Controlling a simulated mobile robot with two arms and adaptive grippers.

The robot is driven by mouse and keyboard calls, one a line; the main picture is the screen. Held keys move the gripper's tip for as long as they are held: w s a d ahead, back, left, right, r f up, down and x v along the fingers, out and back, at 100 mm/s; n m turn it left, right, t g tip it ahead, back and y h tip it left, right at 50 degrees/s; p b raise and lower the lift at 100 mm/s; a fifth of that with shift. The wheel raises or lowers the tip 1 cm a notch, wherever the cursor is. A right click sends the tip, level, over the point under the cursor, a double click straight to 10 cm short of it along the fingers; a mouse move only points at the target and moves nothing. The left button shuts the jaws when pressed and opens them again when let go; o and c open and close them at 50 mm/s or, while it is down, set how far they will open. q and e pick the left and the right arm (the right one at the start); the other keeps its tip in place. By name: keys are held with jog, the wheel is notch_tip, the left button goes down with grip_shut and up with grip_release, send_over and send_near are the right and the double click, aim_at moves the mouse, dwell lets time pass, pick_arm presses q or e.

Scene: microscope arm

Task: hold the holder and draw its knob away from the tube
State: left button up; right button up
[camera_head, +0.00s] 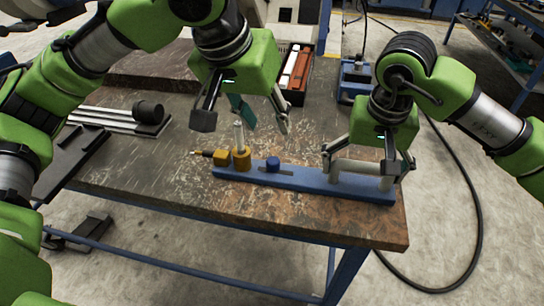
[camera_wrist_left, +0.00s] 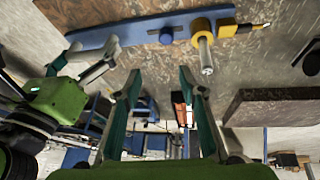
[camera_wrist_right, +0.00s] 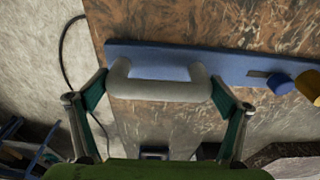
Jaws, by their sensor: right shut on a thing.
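The holder is a long blue bar (camera_head: 310,183) lying on the table, with a pale grey handle (camera_head: 358,166) at its right end. A round blue knob (camera_head: 273,163) sits at a slot in the bar; it also shows in the left wrist view (camera_wrist_left: 166,35). Left of it a metal tube (camera_head: 239,135) stands upright in a yellow collar (camera_head: 241,161). My right gripper (camera_head: 367,166) is shut on the handle, with a finger at each end of it in the right wrist view (camera_wrist_right: 160,92). My left gripper (camera_head: 243,125) is open and empty, above and behind the tube.
A yellow block (camera_head: 221,157) with a black, brass-tipped piece is at the bar's left end. Metal rails with a black cylinder (camera_head: 148,111) lie at the left. A red-and-black box (camera_head: 297,70) stands at the back. The table's front is clear.

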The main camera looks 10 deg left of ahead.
aim_at(272, 160)
pick_arm(q)
jog(key=shift+m+y, duration=0.4)
jog(key=shift+y, duration=0.1)
jog(key=x, duration=0.4)
jog(key=s+x, duration=0.1)
jog(key=x, duration=0.3)
jog(key=s+f+x, duration=0.1)
jog(key=x, duration=0.3)
jog(key=shift+a, duration=0.25)
